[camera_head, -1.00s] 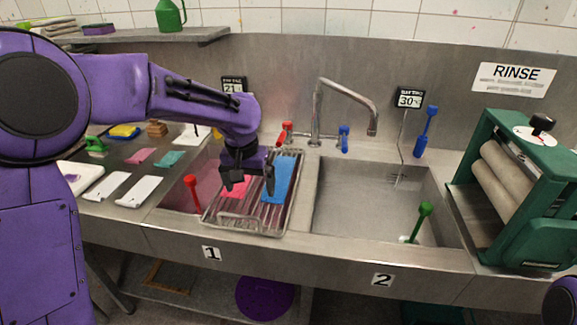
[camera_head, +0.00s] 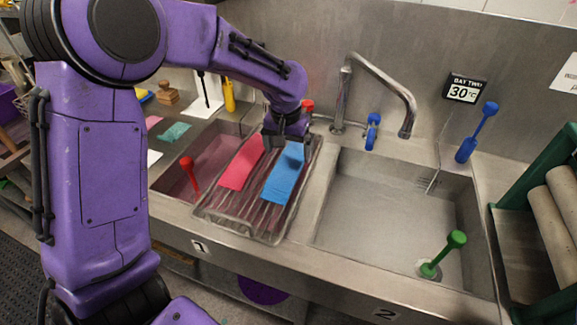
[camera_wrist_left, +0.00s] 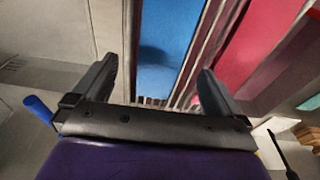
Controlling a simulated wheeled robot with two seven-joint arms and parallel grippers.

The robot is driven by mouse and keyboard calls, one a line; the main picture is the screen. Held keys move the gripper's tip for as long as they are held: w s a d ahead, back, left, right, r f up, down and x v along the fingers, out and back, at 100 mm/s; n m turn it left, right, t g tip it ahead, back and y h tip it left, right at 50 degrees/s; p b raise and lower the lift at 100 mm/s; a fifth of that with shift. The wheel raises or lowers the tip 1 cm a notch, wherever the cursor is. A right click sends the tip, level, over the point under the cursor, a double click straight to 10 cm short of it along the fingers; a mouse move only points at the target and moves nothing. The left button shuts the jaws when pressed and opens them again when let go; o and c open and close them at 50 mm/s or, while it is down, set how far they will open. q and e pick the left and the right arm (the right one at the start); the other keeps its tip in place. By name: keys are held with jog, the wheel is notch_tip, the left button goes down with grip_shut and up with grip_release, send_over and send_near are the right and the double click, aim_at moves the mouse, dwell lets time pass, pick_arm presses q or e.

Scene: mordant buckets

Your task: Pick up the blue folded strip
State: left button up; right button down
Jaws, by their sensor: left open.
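The blue folded strip (camera_head: 284,178) lies on a wire rack (camera_head: 250,231) over the pink-tinted left basin, beside a red strip (camera_head: 241,165). My left gripper (camera_head: 288,143) is at the far end of the blue strip, and its jaws cover part of that end. In the left wrist view the blue strip (camera_wrist_left: 171,40) runs between the two open fingers (camera_wrist_left: 158,85), with nothing gripped. Whether the fingers touch the strip cannot be told. My right gripper is not in view.
A faucet (camera_head: 342,95) rises behind the basins. A red-handled tool (camera_head: 189,173) stands in the left basin, a green plunger (camera_head: 445,250) in the empty right basin (camera_head: 380,215). A blue brush (camera_head: 478,132) leans on the back wall. A green roller press (camera_head: 545,235) stands at right.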

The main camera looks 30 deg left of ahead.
aim_at(288, 166)
pick_arm(q)
jog(key=f, duration=0.2)
jog(key=w+f, duration=0.1)
jog(key=f, duration=0.3)
jog(key=shift+w+a+p, duration=0.15)
jog(key=shift+a+p, duration=0.15)
jog(key=shift+p, duration=0.1)
jog(key=shift+s+r, duration=0.1)
jog(key=shift+s, duration=0.15)
jog(key=shift+c, duration=0.3)
jog(key=c, duration=1)
jog(key=shift+w, duration=0.1)
